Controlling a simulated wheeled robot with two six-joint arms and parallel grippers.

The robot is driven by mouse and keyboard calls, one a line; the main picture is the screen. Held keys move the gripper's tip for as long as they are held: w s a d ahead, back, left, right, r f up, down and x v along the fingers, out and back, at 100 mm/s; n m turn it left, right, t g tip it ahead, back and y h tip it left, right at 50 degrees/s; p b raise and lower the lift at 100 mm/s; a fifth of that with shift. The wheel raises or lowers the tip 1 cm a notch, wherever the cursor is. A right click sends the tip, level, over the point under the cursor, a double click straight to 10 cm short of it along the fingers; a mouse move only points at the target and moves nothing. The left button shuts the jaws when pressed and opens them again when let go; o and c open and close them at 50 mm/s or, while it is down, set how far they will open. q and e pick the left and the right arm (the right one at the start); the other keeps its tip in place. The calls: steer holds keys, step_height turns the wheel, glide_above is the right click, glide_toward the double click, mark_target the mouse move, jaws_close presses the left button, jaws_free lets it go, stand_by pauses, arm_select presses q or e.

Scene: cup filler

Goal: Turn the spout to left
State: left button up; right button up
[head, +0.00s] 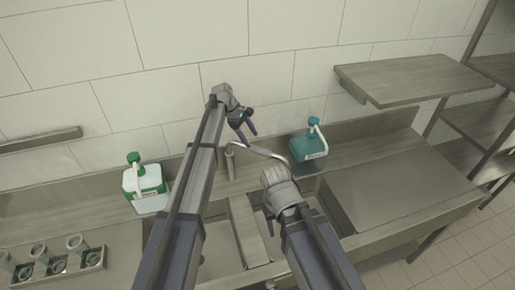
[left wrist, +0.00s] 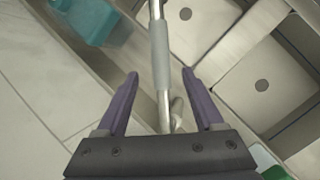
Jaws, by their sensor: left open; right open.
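The metal spout (head: 262,151) rises from a tap base (head: 229,160) at the back of the sink counter and reaches right, its end curving down near my right gripper. My left gripper (head: 247,130) is open just above the spout. In the left wrist view my left gripper (left wrist: 160,77) has its purple fingers spread on either side of the spout (left wrist: 155,12), which has a grey sleeve (left wrist: 159,55). The fingers look apart from it. My right gripper (head: 268,222) is over the sink, its fingers mostly hidden by its own wrist.
A teal bottle (head: 308,147) stands right of the spout, and a green and white bottle (head: 145,184) stands left. A cup rack (head: 95,260) is at the lower left. Sink basins (left wrist: 265,85) lie below. A wall shelf (head: 415,78) juts out at the upper right.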

mark_target(257, 147)
arm_select(q)
steer(key=b+x, duration=0.5)
steer(key=x, duration=0.2)
steer(key=shift+a+b, duration=0.15)
steer(key=shift+b, duration=0.15)
steer(key=shift+r, duration=0.1)
jaws_close()
stand_by(1.0)
